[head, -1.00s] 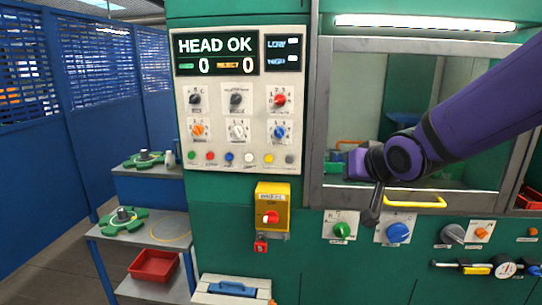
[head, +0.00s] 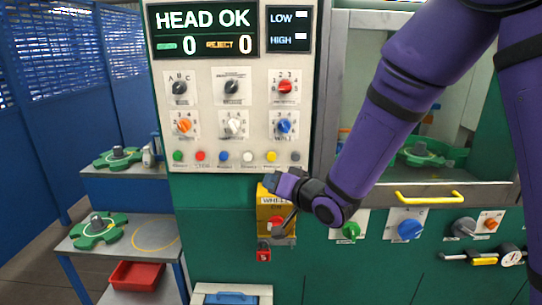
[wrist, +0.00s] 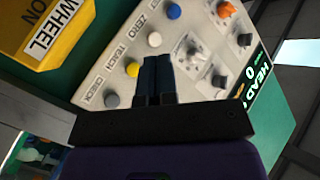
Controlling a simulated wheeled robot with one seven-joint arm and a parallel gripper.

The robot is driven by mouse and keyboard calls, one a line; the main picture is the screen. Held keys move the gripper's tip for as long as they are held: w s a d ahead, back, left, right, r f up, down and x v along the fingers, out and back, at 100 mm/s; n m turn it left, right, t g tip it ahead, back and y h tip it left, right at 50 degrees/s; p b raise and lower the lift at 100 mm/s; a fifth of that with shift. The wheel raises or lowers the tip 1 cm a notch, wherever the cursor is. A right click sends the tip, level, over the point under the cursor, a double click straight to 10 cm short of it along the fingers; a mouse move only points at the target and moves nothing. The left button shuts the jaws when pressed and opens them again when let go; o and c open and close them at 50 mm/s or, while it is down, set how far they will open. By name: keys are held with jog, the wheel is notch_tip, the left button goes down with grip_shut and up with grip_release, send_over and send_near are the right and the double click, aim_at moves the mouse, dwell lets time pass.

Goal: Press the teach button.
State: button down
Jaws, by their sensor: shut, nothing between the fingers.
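The teach button (head: 271,156) is the yellow one in the bottom button row of the pale control panel. In the wrist view the yellow button (wrist: 132,70) shows beside the label TEACH. My gripper (head: 270,178) is just below this button in the head view, in front of the top of the yellow wheel box. In the wrist view my gripper (wrist: 156,57) has its two dark fingers together, pointing at the panel, to the right of the yellow button. I cannot tell how far the tips are from the panel.
The white button (wrist: 154,39) and grey button (wrist: 111,101) flank the yellow one. Knobs (head: 233,125) stick out above the row. The yellow wheel box (head: 268,205) with a red knob (head: 277,222) projects below the panel. A yellow handle (head: 426,197) is at right.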

jog(key=shift+w, duration=0.1)
dwell(0.3)
jog(key=w, duration=0.8)
jog(key=shift+w+d, duration=0.15)
jog(key=shift+w, duration=0.15)
dwell(1.9)
jog(key=shift+w, duration=0.45)
jog(key=shift+w, duration=0.45)
dwell(0.7)
jog(key=shift+s, duration=0.9)
jog(key=shift+s, duration=2.5)
